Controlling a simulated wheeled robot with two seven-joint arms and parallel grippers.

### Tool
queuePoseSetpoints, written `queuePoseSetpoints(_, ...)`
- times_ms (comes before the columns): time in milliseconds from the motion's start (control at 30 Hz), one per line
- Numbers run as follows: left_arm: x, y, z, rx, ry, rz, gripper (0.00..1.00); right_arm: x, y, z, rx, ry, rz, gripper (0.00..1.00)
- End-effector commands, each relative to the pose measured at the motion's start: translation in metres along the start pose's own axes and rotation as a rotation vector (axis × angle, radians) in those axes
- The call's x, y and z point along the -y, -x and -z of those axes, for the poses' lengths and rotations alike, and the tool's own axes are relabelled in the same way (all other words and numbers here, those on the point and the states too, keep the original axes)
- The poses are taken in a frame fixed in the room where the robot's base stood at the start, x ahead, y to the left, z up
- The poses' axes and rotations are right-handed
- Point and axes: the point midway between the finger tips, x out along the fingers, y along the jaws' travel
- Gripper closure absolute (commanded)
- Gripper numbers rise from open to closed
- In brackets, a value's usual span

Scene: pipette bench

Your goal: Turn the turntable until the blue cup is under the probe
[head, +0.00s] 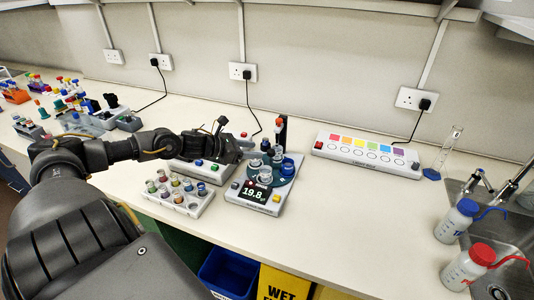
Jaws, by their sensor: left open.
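The turntable (278,181) is a dark green disc on a white device with a screen reading 19.8. Several small cups stand on it. The blue cup (287,168) appears to be the one at the disc's right side. A dark upright post with a red mark, seemingly the probe's stand (281,131), rises behind the disc; the probe tip itself is too small to make out. My left gripper (243,150) is open, just left of and behind the disc, and looks empty. Whether it touches the disc or a cup I cannot tell. My right gripper is out of view.
A white rack with several vials (181,205) stands left of the device, with another button box (205,172) behind it under my left arm. A colour-patch panel (365,156) lies at the back right. Bottles (458,222) and a sink are far right. Bench between is clear.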

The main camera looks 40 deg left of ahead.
Motion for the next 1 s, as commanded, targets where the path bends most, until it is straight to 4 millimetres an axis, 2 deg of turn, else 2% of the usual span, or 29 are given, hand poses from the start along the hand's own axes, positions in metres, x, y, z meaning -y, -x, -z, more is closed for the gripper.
queuePoseSetpoints(100,0.002,-0.012,-0.005,0.008,0.001,0.005,0.52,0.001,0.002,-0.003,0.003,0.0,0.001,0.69)
queuePoseSetpoints(500,0.002,-0.055,-0.003,0.003,0.001,0.004,0.52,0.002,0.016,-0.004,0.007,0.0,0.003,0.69)
queuePoseSetpoints(900,0.002,-0.062,-0.001,0.0,-0.002,0.006,0.52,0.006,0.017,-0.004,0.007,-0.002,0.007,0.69)
queuePoseSetpoints(933,0.002,-0.062,-0.001,0.0,-0.002,0.006,0.53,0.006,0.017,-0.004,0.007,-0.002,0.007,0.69)
queuePoseSetpoints(1000,0.002,-0.062,-0.001,0.0,-0.002,0.006,0.63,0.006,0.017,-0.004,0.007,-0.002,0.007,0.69)
